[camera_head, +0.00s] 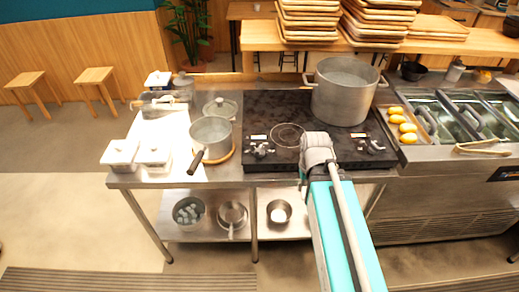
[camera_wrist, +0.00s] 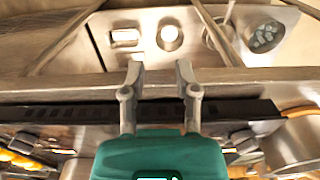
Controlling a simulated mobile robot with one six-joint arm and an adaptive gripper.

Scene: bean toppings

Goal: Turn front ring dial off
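The black stove (camera_head: 262,112) stands in the middle of the steel counter. Dark and silver dials (camera_head: 262,151) sit at its front left, and more dials (camera_head: 372,147) at its front right. Which one is the front ring dial I cannot tell. A round burner ring (camera_head: 288,135) shows between them. My gripper (camera_wrist: 160,75) is open and empty in the wrist view, its two fingers apart over the stove's dark front edge (camera_wrist: 225,109). In the head view my arm's end covers the stove front between the dial groups and hides the fingertips.
A large pot (camera_head: 343,95) stands at the stove's back right. A smaller pot (camera_head: 211,138) with its handle toward the front is left of the stove. Yellow items (camera_head: 403,127) in a tray lie to the right. Bowls (camera_head: 279,211) sit on the lower shelf.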

